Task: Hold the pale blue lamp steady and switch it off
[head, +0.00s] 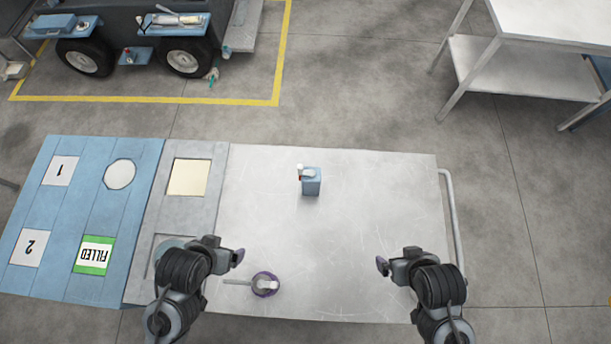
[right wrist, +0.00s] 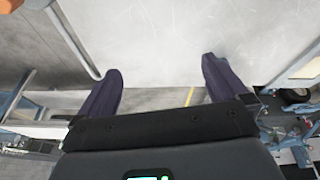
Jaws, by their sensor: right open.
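The pale blue lamp (head: 312,187) stands upright on the metal table, back of the middle. It is a small boxy body with a light top part and a small red spot at its upper left. Its switch is too small to make out. My left gripper (head: 238,257) is to the left and in front of the lamp, well apart from it; its finger gap cannot be made out. My right gripper (head: 383,265) is to the right and in front of the lamp. In the right wrist view, the right gripper (right wrist: 160,82) has its fingers spread with nothing between them.
A purple-based round item (head: 265,291) with a spout-like arm sits near the left gripper. The metal table (head: 350,225) is otherwise clear. A blue board (head: 85,200) with numbered squares and a grey panel (head: 205,215) lie at left. A rail (head: 449,215) runs along the right edge.

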